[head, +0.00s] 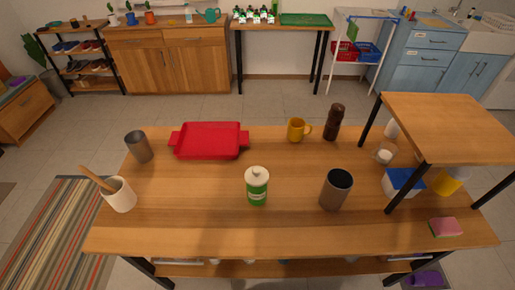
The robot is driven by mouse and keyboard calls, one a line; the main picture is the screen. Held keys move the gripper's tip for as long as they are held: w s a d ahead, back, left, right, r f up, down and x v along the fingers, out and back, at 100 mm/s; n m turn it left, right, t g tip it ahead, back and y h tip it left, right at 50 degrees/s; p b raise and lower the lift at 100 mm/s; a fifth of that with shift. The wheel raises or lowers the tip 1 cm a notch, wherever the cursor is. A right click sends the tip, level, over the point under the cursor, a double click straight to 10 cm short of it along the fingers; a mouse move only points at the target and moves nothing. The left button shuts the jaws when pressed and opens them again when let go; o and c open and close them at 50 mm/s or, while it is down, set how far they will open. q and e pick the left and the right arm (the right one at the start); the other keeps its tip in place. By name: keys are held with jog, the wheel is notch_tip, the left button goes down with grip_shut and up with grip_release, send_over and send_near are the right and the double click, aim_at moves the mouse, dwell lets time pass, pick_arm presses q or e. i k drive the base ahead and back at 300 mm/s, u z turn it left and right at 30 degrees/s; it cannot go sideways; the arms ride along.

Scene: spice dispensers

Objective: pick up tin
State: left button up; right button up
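A green container with a white domed lid (257,188) stands upright near the front middle of the wooden table. A dark grey open-topped cylinder (334,191) stands to its right. A smaller grey metal-looking cylinder (138,148) stands at the table's left side, left of the red tray. I cannot tell for certain which of these is the tin. Neither of my grippers is in view.
The wooden table (200,222) also holds a red tray (209,154), a white crock with a wooden utensil (118,196), a yellow mug (297,130) and a dark brown grinder (333,122). A raised shelf (460,124) covers the right end, near a blue-and-white box (403,183) and pink sponge (445,226).

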aim_at(256, 195)
jog(key=u, duration=2)
jog(key=k, duration=1.95)
jog(key=z, duration=2.05)
